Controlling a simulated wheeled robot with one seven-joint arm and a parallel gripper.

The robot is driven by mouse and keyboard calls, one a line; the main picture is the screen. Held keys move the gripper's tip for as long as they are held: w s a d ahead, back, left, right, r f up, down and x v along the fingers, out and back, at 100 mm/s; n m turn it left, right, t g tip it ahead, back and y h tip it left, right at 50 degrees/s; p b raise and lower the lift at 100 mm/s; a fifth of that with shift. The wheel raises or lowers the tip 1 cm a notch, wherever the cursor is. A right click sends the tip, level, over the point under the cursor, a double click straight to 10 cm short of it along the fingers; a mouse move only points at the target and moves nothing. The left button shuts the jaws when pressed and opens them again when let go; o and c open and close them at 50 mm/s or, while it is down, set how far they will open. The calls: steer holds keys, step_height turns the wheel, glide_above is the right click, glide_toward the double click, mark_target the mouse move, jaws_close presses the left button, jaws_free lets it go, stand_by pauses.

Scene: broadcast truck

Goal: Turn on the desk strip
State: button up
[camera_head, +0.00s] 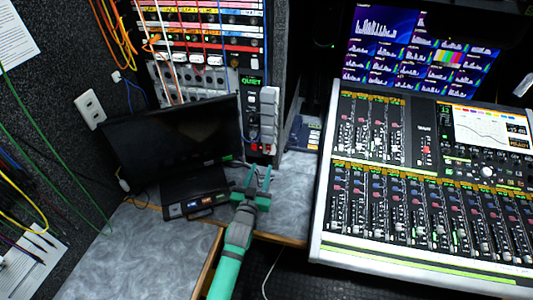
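A grey upright strip (269,110), which looks like the desk strip, stands at the back of the desk beside the black monitor. A small red part shows near its foot; I cannot tell whether it is a switch or whether it is lit. My gripper (258,174) has green fingers, spread apart with nothing visible between them. It is over the grey desk, in front of and below the strip's foot, and appears apart from it.
A dark monitor (175,138) and a small black device (194,194) stand left of my gripper. A patch panel with cables (205,45) rises behind. A large mixing console (425,185) fills the right. The grey desk (130,255) is clear at front left.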

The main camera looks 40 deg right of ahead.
mark_target(268, 148)
steer(key=shift+f+x, duration=0.15)
steer(key=shift+x, duration=1.6)
steer(key=shift+f+x, duration=0.15)
steer(key=shift+x, duration=1.6)
steer(key=shift+f+x, duration=0.15)
steer(key=shift+x, duration=1.6)
steer(key=shift+w, duration=0.15)
